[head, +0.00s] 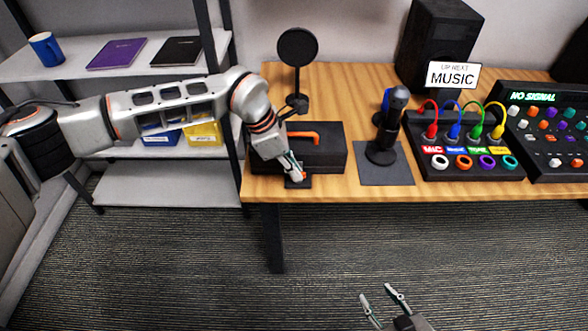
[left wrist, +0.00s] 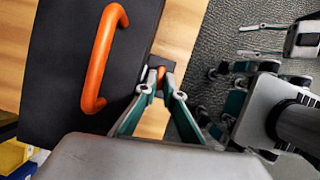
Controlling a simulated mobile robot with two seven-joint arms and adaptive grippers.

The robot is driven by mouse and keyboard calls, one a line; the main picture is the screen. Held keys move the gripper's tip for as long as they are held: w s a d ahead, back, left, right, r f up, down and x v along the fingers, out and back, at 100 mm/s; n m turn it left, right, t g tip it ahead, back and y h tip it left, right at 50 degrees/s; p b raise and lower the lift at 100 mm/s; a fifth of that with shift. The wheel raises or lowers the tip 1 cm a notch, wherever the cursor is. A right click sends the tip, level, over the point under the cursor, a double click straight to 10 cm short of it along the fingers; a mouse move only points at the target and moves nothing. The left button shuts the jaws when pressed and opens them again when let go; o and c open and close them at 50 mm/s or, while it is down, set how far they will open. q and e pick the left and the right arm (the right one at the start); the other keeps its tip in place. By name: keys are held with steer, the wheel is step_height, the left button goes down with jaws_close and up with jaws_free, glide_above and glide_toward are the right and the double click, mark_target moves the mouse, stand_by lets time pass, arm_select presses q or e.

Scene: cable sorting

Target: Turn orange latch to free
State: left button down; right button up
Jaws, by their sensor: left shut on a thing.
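The orange latch (left wrist: 161,73) shows as a small orange piece at the edge of a black case (head: 330,155), on the left of the table. My left gripper (head: 299,177) is at the front of the case, its fingers closed on the latch; the fingertips (left wrist: 158,84) hide part of it. The case's larger orange handle (head: 303,135) lies on its top and also shows in the left wrist view (left wrist: 98,60). How far the latch is turned cannot be told. My right gripper (head: 378,296) is open and empty, low in front of the table.
A round black screen on a stand (head: 298,48) rises behind the case. A microphone (head: 388,125) stands on a dark mat (head: 398,174) to the right. A panel with coloured cables (head: 463,160) and a mixer (head: 548,130) are farther right. A shelf (head: 110,62) is at left.

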stand_by(0.3)
arm_select(q)
steer(key=c, duration=2.4)
jaws_free()
steer(key=shift+c, duration=0.2)
